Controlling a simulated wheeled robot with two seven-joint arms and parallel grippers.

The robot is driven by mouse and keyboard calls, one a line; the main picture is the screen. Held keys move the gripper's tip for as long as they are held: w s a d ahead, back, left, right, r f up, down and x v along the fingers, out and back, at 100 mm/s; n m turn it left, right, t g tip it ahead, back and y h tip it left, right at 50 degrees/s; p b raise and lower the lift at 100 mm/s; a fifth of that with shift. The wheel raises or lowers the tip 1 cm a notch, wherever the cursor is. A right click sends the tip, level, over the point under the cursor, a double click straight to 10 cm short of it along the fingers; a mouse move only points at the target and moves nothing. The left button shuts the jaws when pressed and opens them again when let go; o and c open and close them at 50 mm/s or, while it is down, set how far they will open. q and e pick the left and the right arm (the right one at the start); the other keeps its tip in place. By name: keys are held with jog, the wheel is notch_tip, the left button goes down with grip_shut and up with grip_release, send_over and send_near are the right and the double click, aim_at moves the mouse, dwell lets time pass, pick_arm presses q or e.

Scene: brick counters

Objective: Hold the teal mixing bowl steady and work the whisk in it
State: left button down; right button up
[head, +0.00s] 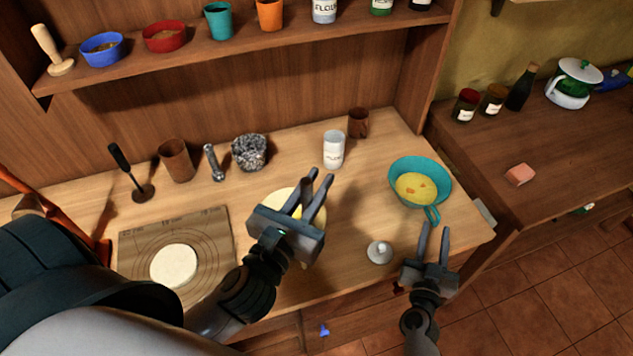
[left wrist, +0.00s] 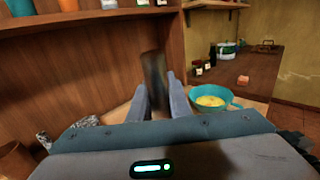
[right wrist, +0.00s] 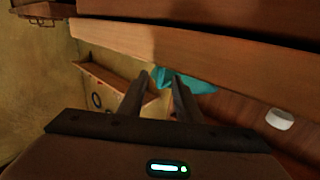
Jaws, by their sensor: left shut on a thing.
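The teal mixing bowl (head: 393,182) stands on the right part of the wooden counter with yellow mix in it; a teal loop handle (head: 433,214) points to the near side. It also shows in the left wrist view (left wrist: 226,94) and partly in the right wrist view (right wrist: 197,86). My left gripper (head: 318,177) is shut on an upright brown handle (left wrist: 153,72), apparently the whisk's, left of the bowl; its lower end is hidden. My right gripper (head: 435,227) is open, its fingertips just short of the loop handle, with nothing visibly held.
A cream round dish (head: 273,202) lies under my left gripper. A white canister (head: 334,150) and brown cup (head: 358,123) stand behind. A small pale round object (head: 379,252) sits near the front edge. A baking mat (head: 220,240) with dough is at left.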

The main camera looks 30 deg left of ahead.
aim_at(436, 224)
pick_arm(q)
jog(key=shift+f+b, duration=0.45)
jog(key=shift+f, duration=0.1)
pick_arm(e)
jog(key=shift+w+a, duration=0.15)
jog(key=shift+w, duration=0.85)
jog(key=shift+w+a, duration=0.1)
jog(key=shift+w, duration=0.9)
jog(key=shift+c, duration=0.7)
grip_shut()
pick_arm(q)
jog(key=w+d+f, duration=0.1)
jog(key=w+d, duration=0.3)
jog(key=w, duration=0.5)
jog(key=w+d, duration=0.3)
jog(key=w, duration=0.6)
jog(key=w+d+r, duration=0.2)
jog(key=w+d, duration=0.3)
jog(key=w, duration=0.2)
jog(key=w+d+r, duration=0.3)
jog(key=w+d, duration=0.2)
jog(key=w, duration=0.1)
jog(key=shift+w+d+r, duration=0.25)
jog(key=shift+w+d, duration=0.1)
